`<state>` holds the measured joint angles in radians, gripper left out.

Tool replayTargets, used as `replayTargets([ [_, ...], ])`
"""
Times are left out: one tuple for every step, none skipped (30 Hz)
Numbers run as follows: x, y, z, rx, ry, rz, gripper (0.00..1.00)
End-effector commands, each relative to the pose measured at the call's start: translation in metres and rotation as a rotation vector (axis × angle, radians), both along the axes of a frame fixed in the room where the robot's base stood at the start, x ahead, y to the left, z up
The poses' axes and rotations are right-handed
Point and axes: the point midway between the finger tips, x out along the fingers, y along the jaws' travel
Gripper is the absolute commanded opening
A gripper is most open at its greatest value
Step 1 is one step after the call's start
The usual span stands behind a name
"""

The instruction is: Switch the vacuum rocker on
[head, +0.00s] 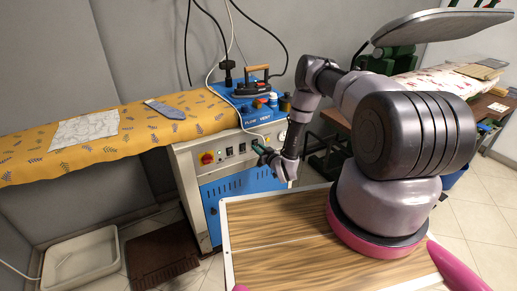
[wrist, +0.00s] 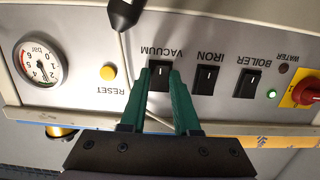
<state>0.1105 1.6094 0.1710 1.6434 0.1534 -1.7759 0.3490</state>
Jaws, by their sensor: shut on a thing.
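The vacuum rocker (wrist: 159,77) is a black switch on the white control panel (wrist: 215,58), under the upside-down label VACUUM in the wrist view. My gripper (wrist: 161,72) has its two green fingertips at either side of this rocker and is shut on it. In the head view my gripper (head: 259,148) is at the panel front and covers the rocker. I cannot tell which way the rocker is tipped. The iron rocker (wrist: 205,78) and the boiler rocker (wrist: 248,83) stand beside it, apart from the fingers.
A yellow reset button (wrist: 108,72) and a gauge (wrist: 41,63) are on one side of the rocker. A red-yellow knob (wrist: 303,93) and a lit green lamp (wrist: 272,94) are on the other. A dark rounded object (wrist: 123,13) hangs close by. An iron (head: 252,86) stands above the panel.

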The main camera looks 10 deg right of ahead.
Motion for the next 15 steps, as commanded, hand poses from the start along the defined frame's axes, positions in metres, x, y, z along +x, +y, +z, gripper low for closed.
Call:
replayTargets([
  [-0.0005,0.0009,-0.0003,0.000,0.001,0.002,0.00],
  [-0.0006,0.0008,-0.0004,0.000,0.001,0.002,0.00],
  [-0.0006,0.0008,-0.0004,0.000,0.002,0.002,0.00],
  [-0.0006,0.0008,-0.0004,0.000,0.002,0.002,0.00],
  [-0.0006,0.0008,-0.0004,0.000,0.002,0.002,0.00],
  [-0.0007,0.0007,-0.0003,0.000,0.002,0.002,0.45],
  [-0.0007,0.0007,-0.0003,0.000,0.002,0.002,0.57],
  [-0.0007,0.0006,-0.0003,0.000,0.002,0.002,0.60],
  [-0.0007,0.0006,-0.0003,0.000,0.002,0.002,0.60],
  [-0.0005,0.0006,-0.0004,0.000,0.002,0.001,0.60],
  [-0.0005,0.0006,-0.0003,0.000,0.002,0.001,0.60],
  [-0.0005,0.0005,-0.0003,0.000,0.002,0.001,0.60],
  [-0.0005,0.0005,-0.0003,0.000,0.002,0.001,0.60],
  [-0.0005,0.0004,-0.0003,0.000,0.002,0.001,0.60],
  [-0.0005,0.0004,-0.0002,0.000,0.002,0.001,0.60],
])
